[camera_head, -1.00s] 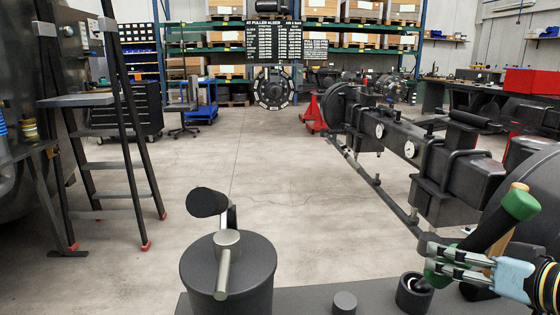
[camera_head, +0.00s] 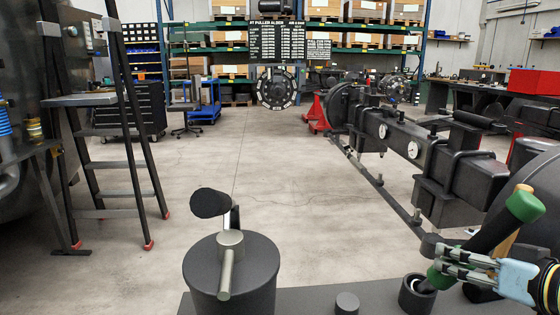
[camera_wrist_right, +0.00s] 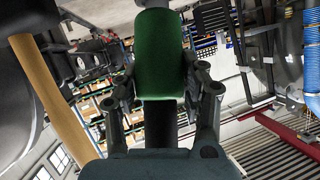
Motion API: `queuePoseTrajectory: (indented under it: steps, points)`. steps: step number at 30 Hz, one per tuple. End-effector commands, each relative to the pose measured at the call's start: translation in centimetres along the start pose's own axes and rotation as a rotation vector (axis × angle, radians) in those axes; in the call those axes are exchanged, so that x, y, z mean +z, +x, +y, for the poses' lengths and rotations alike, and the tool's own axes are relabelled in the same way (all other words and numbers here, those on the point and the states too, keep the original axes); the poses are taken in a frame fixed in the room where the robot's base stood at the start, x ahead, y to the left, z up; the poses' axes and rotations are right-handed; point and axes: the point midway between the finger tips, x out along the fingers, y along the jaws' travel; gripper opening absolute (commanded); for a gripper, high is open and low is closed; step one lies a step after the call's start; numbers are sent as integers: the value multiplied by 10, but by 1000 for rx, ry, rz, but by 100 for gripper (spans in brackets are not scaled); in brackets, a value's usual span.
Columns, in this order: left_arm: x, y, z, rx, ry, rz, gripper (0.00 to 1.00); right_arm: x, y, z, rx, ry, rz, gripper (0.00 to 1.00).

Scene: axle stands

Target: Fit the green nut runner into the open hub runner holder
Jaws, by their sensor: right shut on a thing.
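The green nut runner (camera_head: 441,276) is in my right gripper (camera_head: 465,264), whose fingers are shut around its green part. Its lower end reaches to the mouth of a short black open cup, the likely hub runner holder (camera_head: 416,296), on the dark bench top at the lower right. A pale inner edge shows there; how deep the end sits cannot be told. In the right wrist view the green body (camera_wrist_right: 160,55) stands between the fingers. My left gripper is not in view.
A thick dark bar with a green band (camera_head: 525,206) and tan end slants above the right gripper. A long axle assembly (camera_head: 460,175) lies behind.

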Motion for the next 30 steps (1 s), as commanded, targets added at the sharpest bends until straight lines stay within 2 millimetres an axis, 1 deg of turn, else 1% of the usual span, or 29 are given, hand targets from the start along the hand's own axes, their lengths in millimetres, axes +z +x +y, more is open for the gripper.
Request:
queuePoseTrajectory:
  steps: [1,9,15,26,30]
  points:
    - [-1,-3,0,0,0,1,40,-6,-1,-1,0,-5,6,0]
    - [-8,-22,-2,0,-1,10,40,-27,-9,-7,0,-8,10,0]
    - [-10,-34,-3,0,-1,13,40,-40,-15,-11,0,-6,10,0]
    - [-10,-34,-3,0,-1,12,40,-38,-14,-11,0,-4,5,0]
    - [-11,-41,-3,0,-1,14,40,-43,-15,-13,2,-10,-3,0]
